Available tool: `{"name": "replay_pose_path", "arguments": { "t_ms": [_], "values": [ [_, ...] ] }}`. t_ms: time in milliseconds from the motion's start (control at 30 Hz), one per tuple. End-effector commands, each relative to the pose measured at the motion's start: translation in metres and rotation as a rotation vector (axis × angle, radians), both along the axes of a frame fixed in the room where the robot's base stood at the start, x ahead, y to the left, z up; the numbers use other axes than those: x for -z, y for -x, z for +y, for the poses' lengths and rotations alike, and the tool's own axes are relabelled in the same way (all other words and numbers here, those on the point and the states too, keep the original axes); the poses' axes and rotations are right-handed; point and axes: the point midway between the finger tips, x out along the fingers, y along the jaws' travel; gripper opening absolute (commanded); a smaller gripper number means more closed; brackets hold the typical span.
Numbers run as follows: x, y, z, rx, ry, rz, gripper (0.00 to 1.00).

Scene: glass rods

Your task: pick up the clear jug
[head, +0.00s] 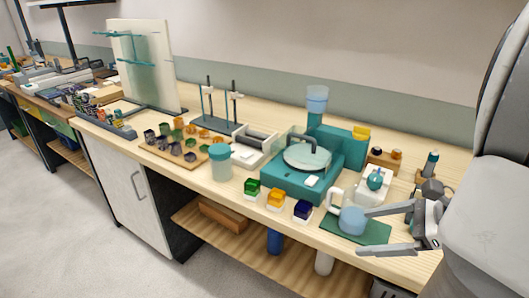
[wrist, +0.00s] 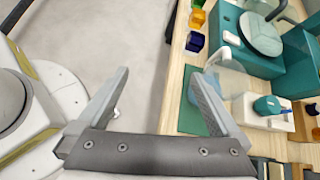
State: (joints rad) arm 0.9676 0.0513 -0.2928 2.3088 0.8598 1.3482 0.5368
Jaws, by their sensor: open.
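The clear jug (head: 352,220) stands on a dark green mat (head: 377,235) near the front edge of the bench, with pale blue in it and a pale handle on its left. In the wrist view the jug (wrist: 228,80) is on the right, partly hidden behind my right finger. My gripper (head: 361,230) is open with nothing between its fingers. In the head view its upper fingertip appears close to the jug; I cannot tell whether they touch. In the wrist view the gap between the fingertips (wrist: 166,75) lies over the floor and bench edge, left of the jug.
Green, orange and blue-lidded small jars (head: 275,200) stand left of the jug. A teal machine (head: 318,170) is behind them. A white block with a teal knob (head: 375,180) is just behind the jug. Open floor (wrist: 145,30) lies in front of the bench.

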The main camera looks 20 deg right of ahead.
Motion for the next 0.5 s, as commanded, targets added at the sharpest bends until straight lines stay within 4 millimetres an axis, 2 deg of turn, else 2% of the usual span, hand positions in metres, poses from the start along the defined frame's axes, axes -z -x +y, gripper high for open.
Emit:
{"name": "replay_pose_path", "arguments": {
  "t_ms": [33,200,300,500],
  "values": [
    [0.009,0.004,-0.014,0.099,-0.052,-0.019,1.0],
    [0.012,0.013,-0.052,0.358,-0.189,-0.097,1.0],
    [0.012,0.019,-0.069,0.455,-0.239,-0.133,1.0],
    [0.014,0.018,-0.079,0.527,-0.278,-0.166,1.0]
  ]
}}
